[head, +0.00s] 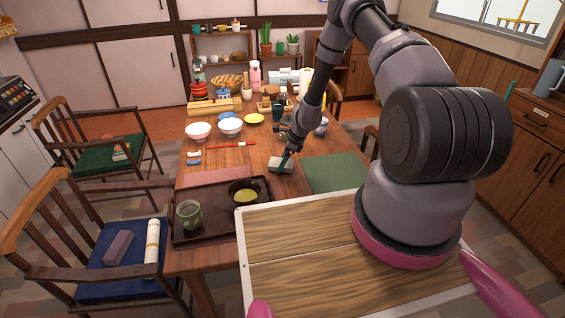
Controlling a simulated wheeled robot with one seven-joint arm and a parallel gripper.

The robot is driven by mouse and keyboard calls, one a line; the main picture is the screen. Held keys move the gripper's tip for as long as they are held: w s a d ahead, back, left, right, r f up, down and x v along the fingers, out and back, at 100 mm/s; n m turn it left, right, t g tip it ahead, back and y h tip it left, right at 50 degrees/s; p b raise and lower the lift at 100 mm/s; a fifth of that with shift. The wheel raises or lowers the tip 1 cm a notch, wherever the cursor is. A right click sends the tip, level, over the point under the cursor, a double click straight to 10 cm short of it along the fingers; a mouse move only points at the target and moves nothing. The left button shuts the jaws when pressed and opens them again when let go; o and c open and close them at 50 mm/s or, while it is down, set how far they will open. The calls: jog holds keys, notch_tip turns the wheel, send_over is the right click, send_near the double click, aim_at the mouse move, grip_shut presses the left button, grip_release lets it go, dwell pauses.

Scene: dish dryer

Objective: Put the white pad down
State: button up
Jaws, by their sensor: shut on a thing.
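The white pad (278,167) is a small pale block low over the wooden table, just right of the red stick and left of the green mat. My gripper (287,157) reaches down from the upper right and is shut on the pad. Its dark fingers cover part of the pad's top. From this view I cannot tell whether the pad's underside touches the table.
The green mat (336,173) lies to the right. Bowls, including a white one (198,131), stand behind. Bare wood (253,165) shows left of the pad.

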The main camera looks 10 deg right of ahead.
jog(key=o, duration=0.9)
jog(key=v, duration=1.2)
jog(key=shift+d+r, duration=0.1)
jog(key=shift+r, duration=0.05)
jog(key=s+a+r+n+t, duration=0.1)
jog(key=s+r+n, duration=0.15)
jog(key=r, duration=0.85)
jog(key=s+r+n+t, duration=0.15)
jog(key=r+n, duration=0.25)
jog(key=r, duration=0.7)
jog(key=s+a+r+n, duration=0.1)
jog(key=s+r+n, duration=0.2)
jog(key=r, duration=0.8)
jog(key=shift+s+d+r+n+t+h, duration=0.45)
jog(key=shift+s+r+n, duration=1.05)
jog(key=shift+s+r, duration=1.7)
jog(key=shift+s+d+r+n+t+h, duration=0.2)
jog(key=shift+s+d+r+n+t, duration=0.4)
jog(key=shift+s+r+n, duration=2.55)
jog(key=shift+s+d+r+m+t+h, duration=0.1)
jog(key=shift+s+d+r+t+h, duration=0.7)
jog(key=shift+s, duration=4.5)
